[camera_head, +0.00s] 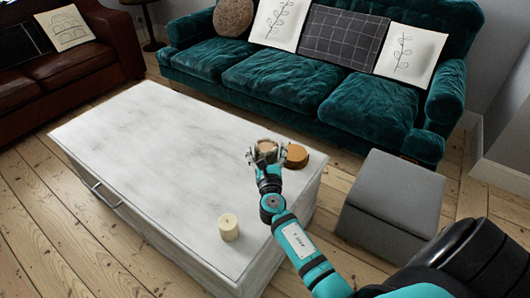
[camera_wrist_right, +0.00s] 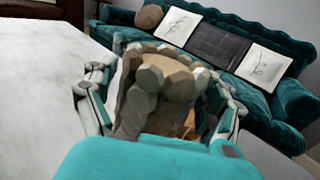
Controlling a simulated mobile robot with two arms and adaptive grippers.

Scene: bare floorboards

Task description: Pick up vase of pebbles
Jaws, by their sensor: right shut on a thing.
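The vase of pebbles (camera_wrist_right: 155,90) fills the middle of the right wrist view, with grey-brown stones around its rim and front. It also shows small in the head view (camera_head: 267,147), at the far right part of the white coffee table (camera_head: 150,140). My right gripper (camera_head: 266,156) is shut on the vase, with its fingers on both sides of it, as the right wrist view (camera_wrist_right: 160,100) shows. I cannot tell whether the vase touches the tabletop. My left gripper is not in view.
A round orange-brown object (camera_head: 297,156) stands right beside the vase. A cream candle (camera_head: 228,227) stands near the table's front right edge. A grey ottoman (camera_head: 390,200) is right of the table, and a teal sofa (camera_head: 270,80) is behind it. The table's left half is clear.

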